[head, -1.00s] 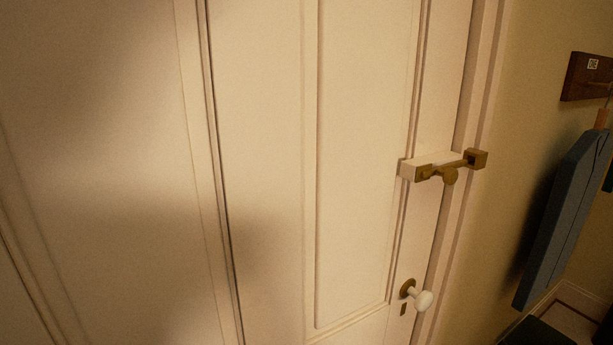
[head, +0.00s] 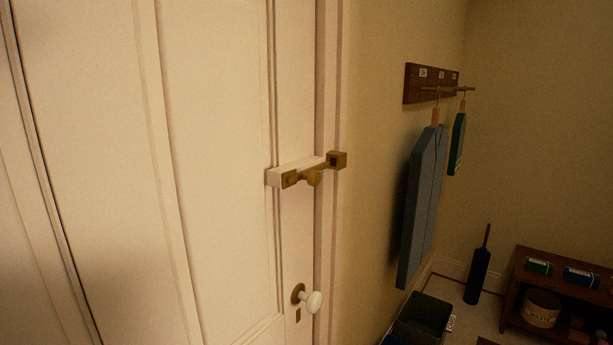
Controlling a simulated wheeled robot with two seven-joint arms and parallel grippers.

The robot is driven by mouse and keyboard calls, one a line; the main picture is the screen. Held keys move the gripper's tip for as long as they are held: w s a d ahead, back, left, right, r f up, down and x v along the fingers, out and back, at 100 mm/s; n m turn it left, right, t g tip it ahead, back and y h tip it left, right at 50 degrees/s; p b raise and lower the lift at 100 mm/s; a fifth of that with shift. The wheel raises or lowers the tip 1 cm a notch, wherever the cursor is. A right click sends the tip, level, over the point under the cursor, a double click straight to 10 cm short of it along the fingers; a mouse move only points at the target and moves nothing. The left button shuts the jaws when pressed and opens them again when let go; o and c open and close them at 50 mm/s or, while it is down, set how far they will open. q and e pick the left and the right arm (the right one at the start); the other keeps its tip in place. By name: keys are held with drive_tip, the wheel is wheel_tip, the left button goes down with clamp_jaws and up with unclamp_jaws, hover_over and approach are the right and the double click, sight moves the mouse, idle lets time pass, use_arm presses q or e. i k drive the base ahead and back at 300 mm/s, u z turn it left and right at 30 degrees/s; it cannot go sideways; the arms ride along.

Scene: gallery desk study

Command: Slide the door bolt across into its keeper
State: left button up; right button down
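The brass door bolt (head: 314,178), with a round knob, sits on a white block (head: 275,177) on the cream panelled door (head: 215,130). A brass guide (head: 290,180) shows at the left of the knob. The brass keeper (head: 337,160) is a box on the door frame to the right. The bar runs from the knob up to the keeper's near side; I cannot tell whether its tip is inside. Neither of my grippers is in view.
A white door knob (head: 313,301) is below the bolt. A dark bin (head: 422,318) and a low shelf (head: 515,280) stand beyond. The space before the bolt looks clear.

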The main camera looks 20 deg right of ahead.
sight(313, 175)
drive_tip(key=z, duration=1.05)
drive_tip(key=k, duration=0.6)
drive_tip(key=u, duration=1.25)
